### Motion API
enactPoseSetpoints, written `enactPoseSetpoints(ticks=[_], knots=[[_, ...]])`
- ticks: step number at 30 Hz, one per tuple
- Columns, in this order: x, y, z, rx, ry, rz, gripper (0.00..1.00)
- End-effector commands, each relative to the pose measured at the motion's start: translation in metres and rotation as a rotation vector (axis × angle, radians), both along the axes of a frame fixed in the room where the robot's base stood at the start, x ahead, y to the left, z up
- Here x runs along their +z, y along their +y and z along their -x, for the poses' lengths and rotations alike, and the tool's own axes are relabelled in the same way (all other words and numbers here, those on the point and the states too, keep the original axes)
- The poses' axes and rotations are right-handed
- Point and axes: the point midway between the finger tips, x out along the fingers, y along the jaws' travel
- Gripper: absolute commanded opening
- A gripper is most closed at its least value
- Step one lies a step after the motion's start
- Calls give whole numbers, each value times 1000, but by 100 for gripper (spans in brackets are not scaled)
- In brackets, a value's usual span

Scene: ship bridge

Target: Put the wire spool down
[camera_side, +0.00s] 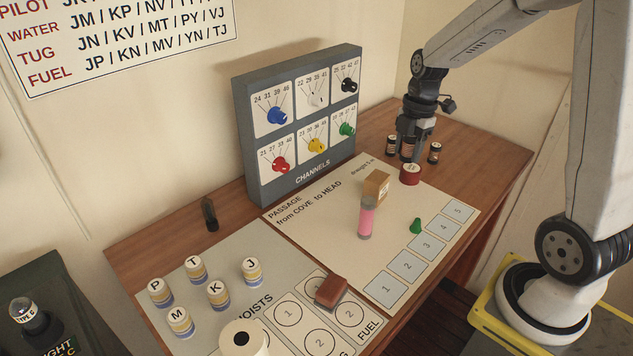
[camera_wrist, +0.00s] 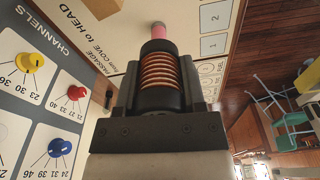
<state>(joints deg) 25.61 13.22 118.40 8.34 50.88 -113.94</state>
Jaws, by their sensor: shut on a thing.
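My gripper (camera_side: 410,136) is at the far right end of the desk, pointing down. In the wrist view, its two fingers (camera_wrist: 160,88) are shut on the wire spool (camera_wrist: 158,70), a copper-coloured coil between black ends.
A dark red round piece (camera_side: 410,174) stands just in front of the spools. The channels panel (camera_side: 240,120) stands left. Bare desk (camera_side: 490,150) lies to the right.

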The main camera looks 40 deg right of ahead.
Motion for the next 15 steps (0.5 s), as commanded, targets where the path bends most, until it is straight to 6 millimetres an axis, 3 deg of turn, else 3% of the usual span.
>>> enactPoseSetpoints(ticks=[15], knots=[[-40,-16,-54,0,2,-1,0]])
